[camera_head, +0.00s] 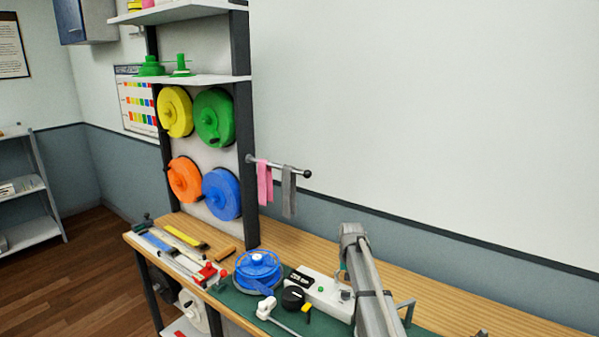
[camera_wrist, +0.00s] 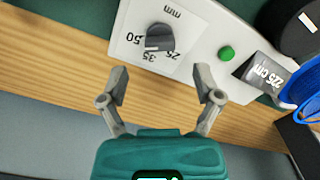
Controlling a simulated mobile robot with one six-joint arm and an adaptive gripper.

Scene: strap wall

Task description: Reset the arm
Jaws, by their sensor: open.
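My gripper (camera_wrist: 160,90) is open in the wrist view, with its two grey fingers spread and nothing between them. It is over the wooden bench top (camera_wrist: 60,65), close to the edge of a white control box (camera_wrist: 205,35). The box has a grey dial (camera_wrist: 160,38) with markings 25, 35 and 50 mm, and a green button (camera_wrist: 226,53). In the head view my arm rises at the lower right beside the same white box (camera_head: 325,293); the gripper itself is hidden there.
A blue reel (camera_head: 258,270) stands left of the box, with a black knob (camera_head: 293,298) in front. Yellow (camera_head: 174,110), green (camera_head: 214,117), orange (camera_head: 184,180) and blue (camera_head: 221,193) discs hang on the rack. A rod holds pink (camera_head: 264,184) and grey (camera_head: 289,192) straps.

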